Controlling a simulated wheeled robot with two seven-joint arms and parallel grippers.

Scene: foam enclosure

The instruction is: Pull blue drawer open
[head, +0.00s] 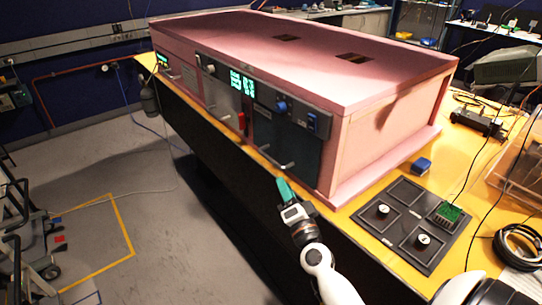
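The pink foam enclosure (300,60) stands on a long yellow bench. Its right front bay holds a dark blue-grey drawer front (300,150), which looks flush with the face. A pale bar handle (283,167) crosses the lower part of this front. A small gap seems to show between fingertips and handle. I cannot tell how far its fingers are apart.
A black panel with knobs (411,226), a small blue box (421,166) and a coiled black cable (518,246) lie on the bench at right.

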